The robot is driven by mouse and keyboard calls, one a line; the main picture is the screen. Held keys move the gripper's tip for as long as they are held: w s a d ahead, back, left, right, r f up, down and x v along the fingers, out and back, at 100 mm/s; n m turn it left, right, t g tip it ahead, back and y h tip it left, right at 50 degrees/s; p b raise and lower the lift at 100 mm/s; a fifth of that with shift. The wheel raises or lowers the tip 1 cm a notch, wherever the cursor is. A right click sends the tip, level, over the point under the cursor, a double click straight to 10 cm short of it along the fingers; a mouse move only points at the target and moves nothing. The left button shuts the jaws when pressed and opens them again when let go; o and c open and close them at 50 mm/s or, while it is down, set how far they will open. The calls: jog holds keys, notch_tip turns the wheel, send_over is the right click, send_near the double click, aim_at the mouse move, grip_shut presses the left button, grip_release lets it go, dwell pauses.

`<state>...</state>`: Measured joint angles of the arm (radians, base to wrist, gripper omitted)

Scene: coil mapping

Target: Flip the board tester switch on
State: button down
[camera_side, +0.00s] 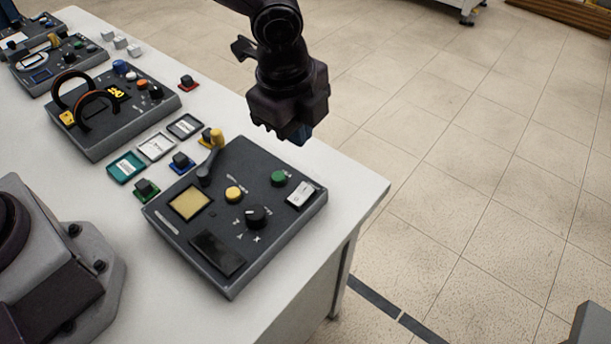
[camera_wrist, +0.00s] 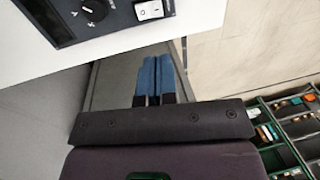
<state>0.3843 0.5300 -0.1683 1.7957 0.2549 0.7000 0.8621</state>
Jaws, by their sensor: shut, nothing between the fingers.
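The board tester (camera_side: 222,262) is a dark grey box on the white table near its right end. Its white rocker switch (camera_side: 300,195) sits at the panel's right corner, and it also shows in the wrist view (camera_wrist: 149,10) at the top. Which way the rocker is tipped I cannot tell for sure. My gripper (camera_side: 303,136) is in the air above and behind the tester's right corner, apart from it. In the wrist view its blue fingers (camera_wrist: 159,75) are together with nothing between them, pointing past the table edge below the switch.
The tester also carries a lever with a yellow knob (camera_side: 217,137), a black dial (camera_side: 257,216), a yellow button (camera_side: 234,194) and a green button (camera_side: 278,178). Another device with dark rings (camera_side: 118,128) stands to the left. Bins (camera_wrist: 290,130) show at the wrist view's right.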

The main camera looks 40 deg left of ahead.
aim_at(302, 193)
jog(key=f, duration=0.4)
jog(key=w+f, duration=0.1)
jog(key=f, duration=0.3)
jog(key=w+f, duration=0.1)
jog(key=f, duration=0.3)
jog(key=shift+f, duration=0.4)
jog(key=shift+w+f, duration=0.1)
jog(key=shift+f, duration=0.1)
jog(key=shift+g, duration=0.3)
jog(key=shift+s+r, duration=0.3)
jog(key=shift+s, duration=0.5)
